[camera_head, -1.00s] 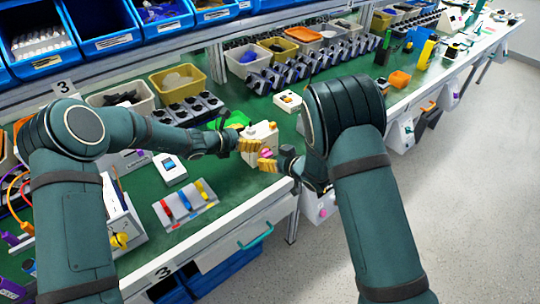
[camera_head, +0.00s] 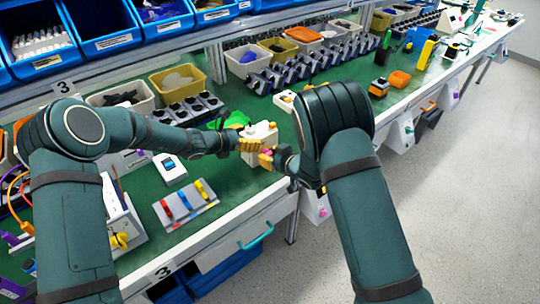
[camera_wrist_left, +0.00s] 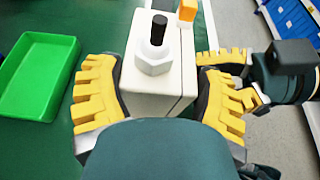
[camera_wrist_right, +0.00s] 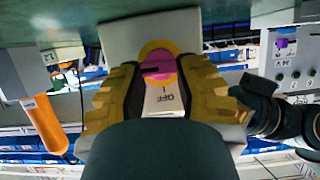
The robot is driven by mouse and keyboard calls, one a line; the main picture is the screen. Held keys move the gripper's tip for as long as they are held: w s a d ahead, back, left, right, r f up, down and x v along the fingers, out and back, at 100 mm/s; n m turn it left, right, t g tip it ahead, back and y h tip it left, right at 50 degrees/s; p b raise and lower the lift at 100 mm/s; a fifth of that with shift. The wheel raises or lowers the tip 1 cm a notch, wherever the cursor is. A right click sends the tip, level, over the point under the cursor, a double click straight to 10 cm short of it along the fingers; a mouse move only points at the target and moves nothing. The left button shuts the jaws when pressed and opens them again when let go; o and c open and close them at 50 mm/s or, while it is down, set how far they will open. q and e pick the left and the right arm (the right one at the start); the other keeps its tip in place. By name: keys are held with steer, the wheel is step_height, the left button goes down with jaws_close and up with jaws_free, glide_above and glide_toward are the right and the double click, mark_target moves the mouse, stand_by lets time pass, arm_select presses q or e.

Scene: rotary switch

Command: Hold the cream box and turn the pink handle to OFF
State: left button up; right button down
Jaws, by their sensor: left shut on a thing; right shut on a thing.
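The cream box (camera_head: 262,132) stands on the green bench top near its front edge. My left gripper (camera_head: 248,146) is shut on it, with yellow fingers on two opposite sides in the left wrist view (camera_wrist_left: 160,85). A white hex nut with a black post (camera_wrist_left: 156,52) is on its top. The pink handle (camera_wrist_right: 158,68) is on the box's front face, over a yellow-orange ring. My right gripper (camera_head: 270,159) is shut on the handle, its fingers on either side in the right wrist view. An OFF label (camera_wrist_right: 167,98) appears upside down beside the handle. The fingers partly hide the handle.
A green tray (camera_wrist_left: 38,75) lies beside the box. A panel with red, blue and yellow levers (camera_head: 186,204) and a white device (camera_head: 170,168) stand to the left. Grey and yellow bins (camera_head: 178,82) line the back. The bench's front edge is close to my right gripper.

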arm_select(q)
steer(key=shift+d, duration=0.1)
arm_select(e)
steer(key=n, duration=0.1)
steer(key=n+t+h, duration=0.1)
steer(key=shift+s+a+n, duration=0.1)
steer(key=shift+a+n, duration=0.15)
steer(key=shift+n, duration=0.15)
arm_select(q)
steer(key=shift+s, duration=0.1)
arm_select(e)
steer(key=n+t+h, duration=0.1)
steer(key=n+t, duration=0.1)
steer(key=n, duration=0.1)
steer(key=shift+s+a+f+h, duration=0.1)
steer(key=shift+a+f+h, duration=0.1)
steer(key=shift+h, duration=0.2)
steer(key=n+t, duration=0.1)
steer(key=n, duration=0.1)
steer(key=n+t, duration=0.1)
steer(key=n, duration=0.1)
steer(key=shift+s+f+h, duration=0.1)
steer(key=shift+f+h, duration=0.1)
steer(key=shift+h, duration=0.2)
steer(key=shift+f+n+t, duration=0.15)
steer(key=shift+n+t, duration=0.65)
steer(key=shift+n, duration=1)
steer(key=c, duration=0.6)
jaws_free()
